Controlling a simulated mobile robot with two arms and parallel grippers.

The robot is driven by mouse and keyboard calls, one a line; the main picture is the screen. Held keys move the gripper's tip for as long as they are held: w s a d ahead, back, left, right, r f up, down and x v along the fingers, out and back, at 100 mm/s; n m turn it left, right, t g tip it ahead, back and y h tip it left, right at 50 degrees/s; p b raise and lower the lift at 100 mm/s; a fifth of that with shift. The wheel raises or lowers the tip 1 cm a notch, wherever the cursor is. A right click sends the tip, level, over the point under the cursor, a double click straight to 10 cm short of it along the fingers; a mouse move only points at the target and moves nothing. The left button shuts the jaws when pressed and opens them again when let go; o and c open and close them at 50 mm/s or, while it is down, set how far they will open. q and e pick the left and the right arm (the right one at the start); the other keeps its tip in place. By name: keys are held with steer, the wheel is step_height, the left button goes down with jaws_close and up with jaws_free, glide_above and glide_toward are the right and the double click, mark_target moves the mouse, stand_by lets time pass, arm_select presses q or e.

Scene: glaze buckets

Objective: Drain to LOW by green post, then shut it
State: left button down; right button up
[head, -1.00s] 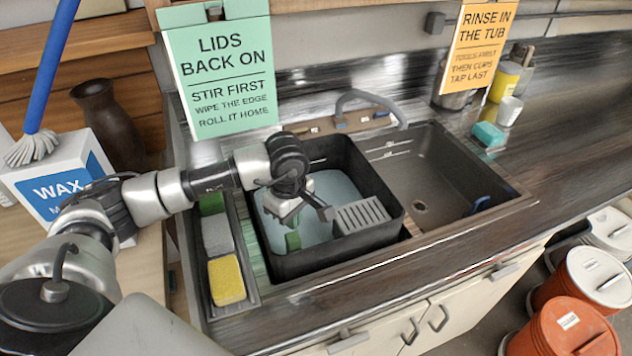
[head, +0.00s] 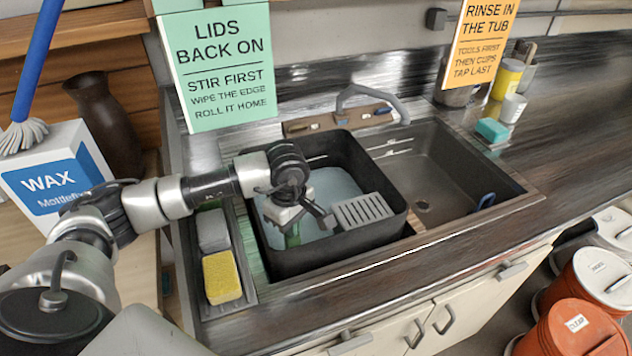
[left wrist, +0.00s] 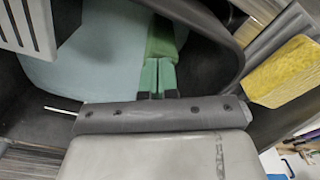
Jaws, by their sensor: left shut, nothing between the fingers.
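A black tub (head: 385,237) stands in the left part of the sink and holds pale blue-grey liquid (head: 335,187). A green post (left wrist: 166,36) shows in the tub in the left wrist view. In the head view it is mostly hidden under my gripper. My left gripper (head: 292,228) reaches down into the tub over the post, its green-tipped fingers (left wrist: 157,76) shut and empty. The fingertips are at the post's near end in the wrist view; I cannot tell whether they touch. No LOW mark can be made out. My right gripper is not in view.
A grey slotted rack (head: 362,212) sits at the tub's right side. A caddy with a yellow sponge (head: 222,278) stands at the left. The right sink basin (head: 440,175) is mostly empty. A faucet (head: 372,95) arches behind. Orange buckets (head: 570,330) stand on the floor.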

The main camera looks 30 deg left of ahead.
arm_select(q)
steer(key=shift+f, duration=0.5)
step_height(320, 180, up, 9)
steer(key=p, duration=0.4)
steer(key=shift+r+p, duration=0.15)
steer(key=shift+p, duration=0.2)
